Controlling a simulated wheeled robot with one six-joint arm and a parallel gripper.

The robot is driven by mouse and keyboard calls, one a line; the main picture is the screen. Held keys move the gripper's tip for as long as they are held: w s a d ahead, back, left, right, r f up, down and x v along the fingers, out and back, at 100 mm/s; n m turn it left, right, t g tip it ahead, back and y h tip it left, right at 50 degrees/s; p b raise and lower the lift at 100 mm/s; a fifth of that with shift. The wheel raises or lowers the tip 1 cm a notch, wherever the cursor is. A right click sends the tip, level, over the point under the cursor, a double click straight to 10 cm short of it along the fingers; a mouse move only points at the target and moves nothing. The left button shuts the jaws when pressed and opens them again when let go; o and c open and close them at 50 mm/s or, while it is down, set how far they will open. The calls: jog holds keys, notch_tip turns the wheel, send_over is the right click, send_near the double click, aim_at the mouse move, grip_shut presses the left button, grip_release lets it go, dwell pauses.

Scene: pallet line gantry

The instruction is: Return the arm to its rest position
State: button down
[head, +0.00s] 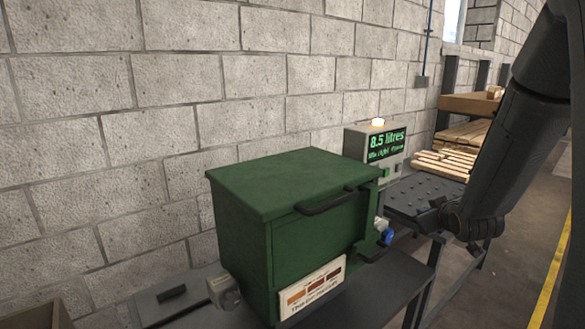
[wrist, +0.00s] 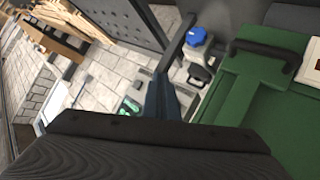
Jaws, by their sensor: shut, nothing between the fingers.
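My arm comes down from the upper right in the head view. My gripper (head: 428,214) is at its lower end, in front of the dark studded table top, to the right of the green box (head: 290,205). In the wrist view my gripper (wrist: 163,75) shows as narrow dark fingers, shut and with nothing held. The green box (wrist: 255,90) lies to the right of the fingers there, with a blue knob (wrist: 195,37) close beside them. I cannot tell the exact gap between fingers and knob.
A display box (head: 375,143) reading 8.5 litres stands behind the green box. The blue knob (head: 387,237) is at the box's right side. The studded table (head: 410,192) and stacked planks (head: 455,160) are to the right. A block wall (head: 180,90) closes the back.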

jog(key=s+a+f+m+g, duration=0.1)
jog(key=s+a+g, duration=0.3)
jog(key=s, duration=0.5)
jog(key=s+a+f+m+g+y, duration=0.1)
jog(key=s+a+f+g, duration=0.2)
jog(key=s+a, duration=0.4)
jog(key=s+a+f+m+g, duration=0.1)
jog(key=s+a+f+g, duration=0.2)
jog(key=s, duration=0.9)
jog(key=a+g, duration=0.1)
jog(key=a, duration=0.2)
jog(key=shift+s+a+m+g, duration=0.25)
jog(key=shift+s+m+g, duration=0.1)
jog(key=shift+m+g, duration=0.05)
